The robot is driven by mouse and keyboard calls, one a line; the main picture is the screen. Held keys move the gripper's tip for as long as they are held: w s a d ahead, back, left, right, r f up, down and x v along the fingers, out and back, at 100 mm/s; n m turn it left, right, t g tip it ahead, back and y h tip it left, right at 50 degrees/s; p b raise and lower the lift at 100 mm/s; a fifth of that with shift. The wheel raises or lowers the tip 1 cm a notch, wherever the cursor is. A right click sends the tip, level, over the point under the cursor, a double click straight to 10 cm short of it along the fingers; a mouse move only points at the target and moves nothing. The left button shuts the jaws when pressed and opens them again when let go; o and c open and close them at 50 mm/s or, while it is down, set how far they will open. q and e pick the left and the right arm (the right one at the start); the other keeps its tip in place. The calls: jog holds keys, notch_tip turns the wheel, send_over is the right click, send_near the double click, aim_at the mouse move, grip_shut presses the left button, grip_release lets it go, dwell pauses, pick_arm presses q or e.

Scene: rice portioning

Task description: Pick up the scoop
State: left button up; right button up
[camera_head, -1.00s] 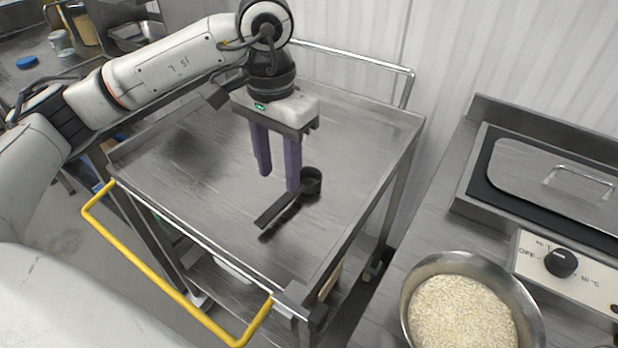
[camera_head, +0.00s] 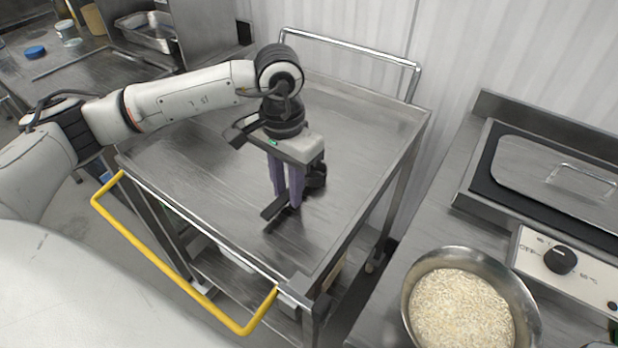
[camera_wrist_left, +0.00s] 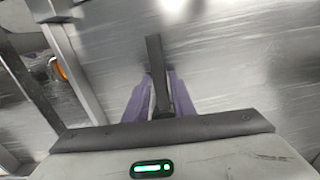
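The black scoop (camera_head: 270,212) is on the steel cart top, its round cup (camera_head: 316,176) toward the back right and its flat handle toward the front left. My left gripper (camera_head: 287,200) points down at the handle, with one purple finger on each side. In the left wrist view, the dark handle (camera_wrist_left: 154,50) runs between the two fingers (camera_wrist_left: 159,82), which appear to press against it. The fingers partly hide the handle and cup in the head view. The scoop seems still at the cart surface. My right gripper is not in view.
The steel cart (camera_head: 210,165) is otherwise clear on top, with a yellow handle (camera_head: 165,275) in front. A bowl of rice (camera_head: 460,310) stands on the right counter, beside a lidded cooker (camera_head: 530,170) with a knob. A white wall is behind the cart.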

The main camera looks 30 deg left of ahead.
pick_arm(q)
grip_shut()
jog(key=shift+r, duration=0.15)
notch_tip(320, 180, up, 8)
jog(key=r, duration=0.1)
notch_tip(320, 180, up, 7)
jog(key=p, duration=0.3)
send_over(288, 193)
jog(key=shift+f, duration=0.1)
